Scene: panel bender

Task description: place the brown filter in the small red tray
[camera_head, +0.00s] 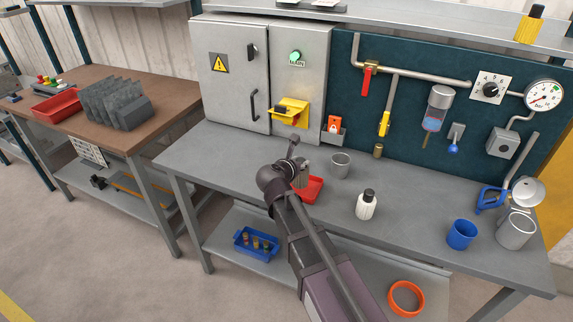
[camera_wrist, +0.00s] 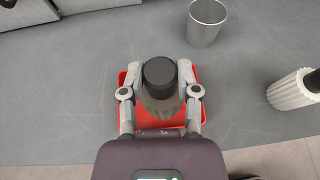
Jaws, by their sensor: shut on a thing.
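The small red tray (camera_head: 314,192) is on the grey bench, partly hidden behind my arm. In the wrist view its red rim (camera_wrist: 123,76) shows around my gripper (camera_wrist: 160,88). My gripper is shut on the filter (camera_wrist: 160,73), which has a dark round top and a grey-brown body. The filter is upright and over the tray in the wrist view. In the head view my gripper (camera_head: 298,172) is at the tray, and little of the filter shows. The filter's lower end is hidden, so I cannot tell whether it touches the tray floor.
A grey metal cup (camera_head: 340,166) stands just beyond the tray. A white bottle with a black cap (camera_head: 366,206) stands to the right. A blue cup (camera_head: 461,235) is farther right. A grey cabinet (camera_head: 232,75) stands behind. The bench left of the tray is clear.

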